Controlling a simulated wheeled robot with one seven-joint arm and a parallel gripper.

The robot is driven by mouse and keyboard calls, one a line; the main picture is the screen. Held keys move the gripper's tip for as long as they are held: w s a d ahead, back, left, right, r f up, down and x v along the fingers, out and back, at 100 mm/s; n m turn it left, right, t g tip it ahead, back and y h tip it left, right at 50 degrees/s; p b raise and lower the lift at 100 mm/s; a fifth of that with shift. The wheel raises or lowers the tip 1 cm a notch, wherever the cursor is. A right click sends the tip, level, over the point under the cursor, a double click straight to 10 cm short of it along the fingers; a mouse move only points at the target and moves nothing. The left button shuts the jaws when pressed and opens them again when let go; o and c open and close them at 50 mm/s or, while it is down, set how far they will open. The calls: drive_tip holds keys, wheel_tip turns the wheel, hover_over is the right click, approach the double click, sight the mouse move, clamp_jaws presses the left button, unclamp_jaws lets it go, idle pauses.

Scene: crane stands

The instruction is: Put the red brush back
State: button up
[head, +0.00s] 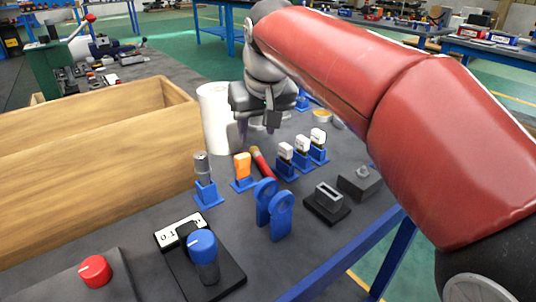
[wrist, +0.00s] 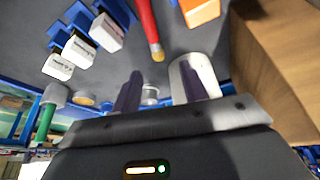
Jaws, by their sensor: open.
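The red brush (head: 262,163) lies slanted on the dark bench between an orange-topped piece and several white-topped pieces in blue holders. In the wrist view, its red handle (wrist: 145,18) ends in a tan tip that points toward my fingers. In the head view, its near end comes close to a blue two-ring stand (head: 272,208), which looks empty. My gripper (head: 257,125) is open and empty, above the bench, beyond the brush and beside a white roll. In the wrist view, the dark fingers of my gripper (wrist: 163,90) are apart, with the brush outside them.
The white roll (head: 216,118) stands close left of my gripper. A wooden box (head: 80,165) is at the left. White-topped pieces (head: 286,152) stand right of the brush. A grey-topped piece (head: 201,168), a blue knob (head: 202,245) and a red knob (head: 95,270) are nearer.

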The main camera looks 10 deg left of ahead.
sight(256, 152)
drive_tip(key=x, duration=0.6)
drive_tip(key=shift+s+d+f+b, duration=0.1)
drive_tip(key=shift+d+f+b, duration=0.2)
drive_tip(key=shift+f, duration=0.05)
drive_tip(key=shift+c, duration=0.2)
clamp_jaws()
